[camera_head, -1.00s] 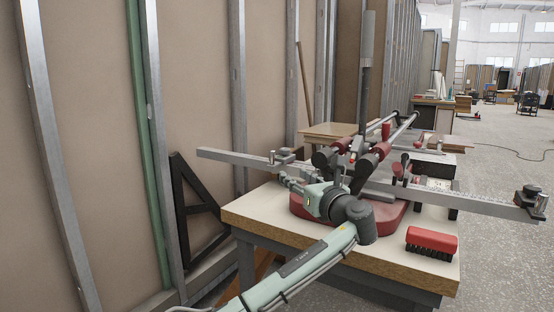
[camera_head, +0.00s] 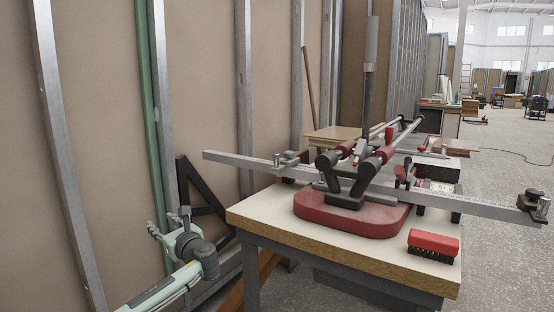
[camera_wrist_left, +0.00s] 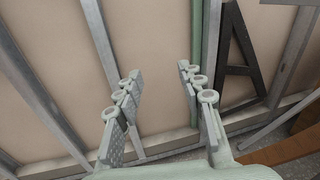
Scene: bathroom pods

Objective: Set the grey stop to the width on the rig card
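A long grey measuring bar (camera_head: 236,163) runs across the red-based rig (camera_head: 350,216) on the workbench. A grey stop (camera_head: 287,158) sits on the bar's left part. A darker clamp-like block (camera_head: 534,204) sits at its right end. A small pale panel (camera_head: 440,186) behind the bar could be the rig card; its writing is too small to read. My left gripper (camera_head: 168,222) is left of the bench, apart from the bar and stop. In the left wrist view its fingers (camera_wrist_left: 158,73) are spread and empty. My right gripper is out of view.
A red brush (camera_head: 433,241) lies at the bench's (camera_head: 310,245) front right. A black triangular bracket (camera_head: 199,190) leans on the studded wall behind my left gripper. The bench's left front corner is clear. Open floor lies to the right.

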